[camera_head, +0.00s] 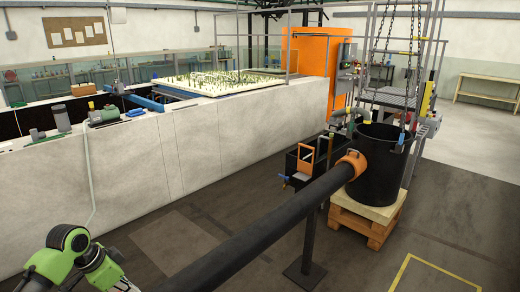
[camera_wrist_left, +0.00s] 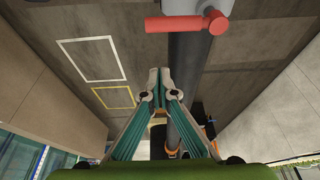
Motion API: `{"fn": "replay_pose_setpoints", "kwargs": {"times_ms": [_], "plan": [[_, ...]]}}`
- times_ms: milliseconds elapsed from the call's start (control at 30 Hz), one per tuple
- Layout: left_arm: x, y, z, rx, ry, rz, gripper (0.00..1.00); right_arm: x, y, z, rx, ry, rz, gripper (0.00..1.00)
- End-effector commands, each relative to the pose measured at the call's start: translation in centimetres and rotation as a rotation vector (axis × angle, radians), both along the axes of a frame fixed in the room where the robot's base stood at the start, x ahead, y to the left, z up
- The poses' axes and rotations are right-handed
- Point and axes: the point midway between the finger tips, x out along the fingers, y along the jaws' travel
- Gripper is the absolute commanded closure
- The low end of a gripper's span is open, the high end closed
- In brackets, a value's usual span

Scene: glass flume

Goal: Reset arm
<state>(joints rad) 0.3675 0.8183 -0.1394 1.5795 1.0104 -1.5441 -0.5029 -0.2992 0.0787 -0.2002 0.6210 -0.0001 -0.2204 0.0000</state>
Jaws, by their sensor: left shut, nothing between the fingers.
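My left gripper (camera_wrist_left: 159,76) shows in the left wrist view with its two fingers closed together at the tips. Nothing is held between them. Part of my green left arm (camera_head: 65,255) comes into the head view at the bottom left, but its fingers do not show there. In the wrist view the fingers appear in front of the dark floor and beside a black pipe (camera_wrist_left: 187,60). I see no touch between them. My right gripper is in neither view.
The black pipe (camera_head: 255,225) crosses from the bottom centre to a black barrel (camera_head: 379,172) on a wooden pallet (camera_head: 365,222). A long pale flume wall (camera_head: 200,145) stands to the left. A red handle (camera_wrist_left: 186,24) shows above the fingers. Floor at right is open.

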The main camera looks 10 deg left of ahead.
Motion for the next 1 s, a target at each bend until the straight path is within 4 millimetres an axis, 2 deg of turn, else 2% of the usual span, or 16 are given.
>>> {"fn": "replay_pose_setpoints", "kwargs": {"times_ms": [33,167,200,300,433,500,667,1000], "plan": [[-1.3,-2.0,-2.0,0.003,0.021,-0.014,1.0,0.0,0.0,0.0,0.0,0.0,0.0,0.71],[-5.6,-7.4,-6.9,0.032,0.056,-0.023,1.0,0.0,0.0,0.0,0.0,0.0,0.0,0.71],[-7.2,-9.2,-8.2,0.037,0.063,-0.019,1.0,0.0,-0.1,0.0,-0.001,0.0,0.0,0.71],[-11.3,-13.1,-10.3,0.043,0.064,0.016,1.0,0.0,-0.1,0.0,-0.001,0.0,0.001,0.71],[-16.1,-16.9,-11.1,0.039,0.055,0.097,1.0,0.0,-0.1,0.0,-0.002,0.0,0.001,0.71],[-18.1,-18.0,-10.9,0.035,0.046,0.146,1.0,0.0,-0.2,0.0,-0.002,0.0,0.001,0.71],[-21.2,-19.3,-10.0,0.032,0.033,0.249,1.0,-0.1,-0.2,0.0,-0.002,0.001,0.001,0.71],[-26.1,-19.6,-7.4,0.031,0.017,0.456,1.0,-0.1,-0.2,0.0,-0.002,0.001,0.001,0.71]]}}
